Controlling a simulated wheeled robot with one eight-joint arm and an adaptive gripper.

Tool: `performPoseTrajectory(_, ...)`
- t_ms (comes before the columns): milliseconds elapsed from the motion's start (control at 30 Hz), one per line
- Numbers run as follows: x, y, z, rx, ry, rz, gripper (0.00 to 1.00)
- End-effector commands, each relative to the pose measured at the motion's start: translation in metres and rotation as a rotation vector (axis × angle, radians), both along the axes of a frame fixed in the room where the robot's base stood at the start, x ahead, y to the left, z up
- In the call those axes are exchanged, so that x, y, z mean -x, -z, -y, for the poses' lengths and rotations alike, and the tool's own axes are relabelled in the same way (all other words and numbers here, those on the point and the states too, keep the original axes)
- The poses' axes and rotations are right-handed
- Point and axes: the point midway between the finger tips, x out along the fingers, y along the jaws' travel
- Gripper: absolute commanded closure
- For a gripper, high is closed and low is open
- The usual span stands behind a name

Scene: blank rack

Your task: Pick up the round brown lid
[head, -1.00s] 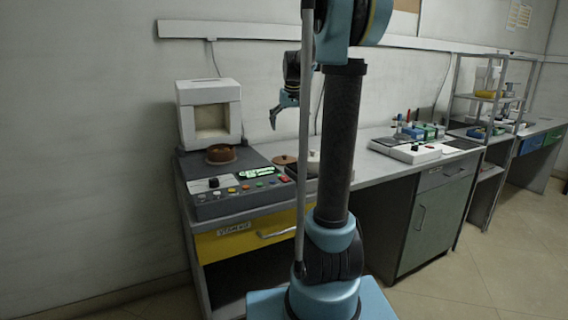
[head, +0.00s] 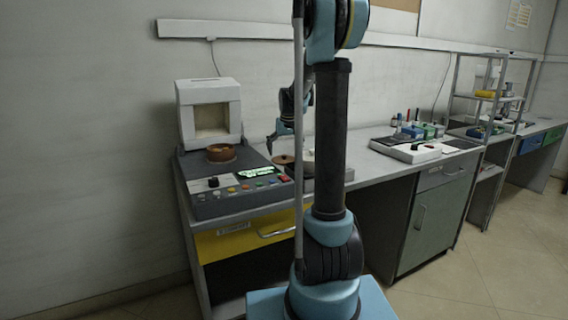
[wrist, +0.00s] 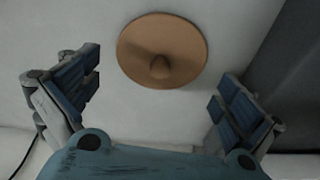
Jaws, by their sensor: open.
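The round brown lid (wrist: 140,45) lies on a pale surface in the wrist view, with a small knob near its middle. In the head view the lid (head: 283,160) is a small brown disc on the counter, right of the dark machine. My gripper (wrist: 158,95) is open and empty, with its two blue-padded fingers spread wide. The lid shows beyond and between the fingers, towards the top of the wrist view, untouched. In the head view my gripper (head: 277,139) hangs just above the lid. My arm hides part of the counter to its right.
A brown round dish (head: 221,153) sits on the dark machine (head: 240,194) with buttons. A white box-shaped oven (head: 209,110) stands behind it. A pale object (head: 309,157) stands right of the lid. A white device (head: 410,151) and bottles are farther right.

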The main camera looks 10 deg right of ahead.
Motion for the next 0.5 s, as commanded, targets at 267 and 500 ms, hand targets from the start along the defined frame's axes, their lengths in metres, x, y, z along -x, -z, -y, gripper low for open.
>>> performPoseTrajectory(267, -0.005, 0.02, 0.0, 0.0, 0.001, 0.0, 0.0)
performPoseTrajectory(500, -0.006, 0.021, 0.0, 0.0, 0.001, 0.0, 0.09)
